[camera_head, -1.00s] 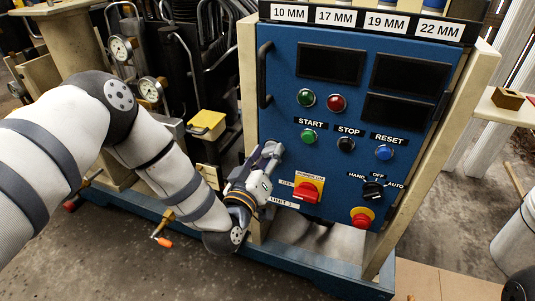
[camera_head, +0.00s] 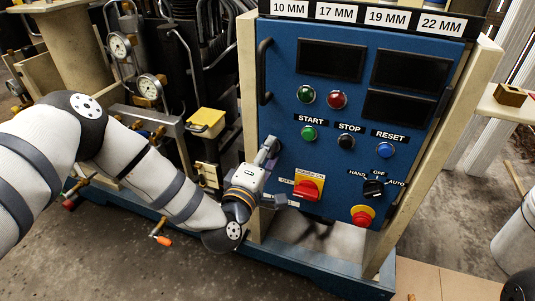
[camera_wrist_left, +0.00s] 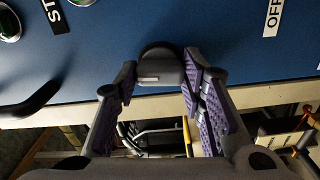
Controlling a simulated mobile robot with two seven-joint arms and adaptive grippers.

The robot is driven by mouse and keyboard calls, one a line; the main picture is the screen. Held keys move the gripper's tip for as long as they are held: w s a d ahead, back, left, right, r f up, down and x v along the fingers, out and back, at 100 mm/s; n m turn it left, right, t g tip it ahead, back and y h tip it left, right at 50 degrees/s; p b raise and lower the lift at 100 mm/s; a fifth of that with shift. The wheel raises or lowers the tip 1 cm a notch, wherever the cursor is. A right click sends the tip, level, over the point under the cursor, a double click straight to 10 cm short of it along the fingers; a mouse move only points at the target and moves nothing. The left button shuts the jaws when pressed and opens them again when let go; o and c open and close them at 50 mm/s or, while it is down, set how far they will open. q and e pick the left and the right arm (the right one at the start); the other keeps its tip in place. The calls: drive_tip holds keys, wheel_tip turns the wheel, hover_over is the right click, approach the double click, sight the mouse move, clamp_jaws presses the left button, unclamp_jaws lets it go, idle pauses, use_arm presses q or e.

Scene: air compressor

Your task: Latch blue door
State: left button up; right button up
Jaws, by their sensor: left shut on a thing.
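The blue door (camera_head: 345,120) is the upright control panel, with displays, buttons and switches on its front. It stands against its beige frame (camera_head: 248,90). A dark, rounded latch (camera_wrist_left: 160,64) sits at the door's edge in the left wrist view. My left gripper (camera_head: 271,152) is at the lower left edge of the door, its fingers around the latch. In the left wrist view my gripper (camera_wrist_left: 158,85) has its purple-padded fingers on either side of the latch, shut on it. The gripper hides most of the latch in the head view. My right gripper is not in view.
A black door handle (camera_head: 264,72) is higher on the left edge. The red power switch (camera_head: 309,188) is close to the right of my gripper. A yellow box (camera_head: 206,123) and gauges (camera_head: 149,88) stand to the left. The floor in front is clear.

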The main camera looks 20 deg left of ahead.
use_arm(q)
drive_tip(key=shift+f+n, duration=0.1)
drive_tip(key=shift+n, duration=0.5)
drive_tip(key=shift+d, duration=0.1)
drive_tip(key=o, duration=1.1)
drive_tip(key=shift+o, duration=0.2)
drive_tip(key=s, duration=1.2)
drive_tip(key=shift+a, duration=0.25)
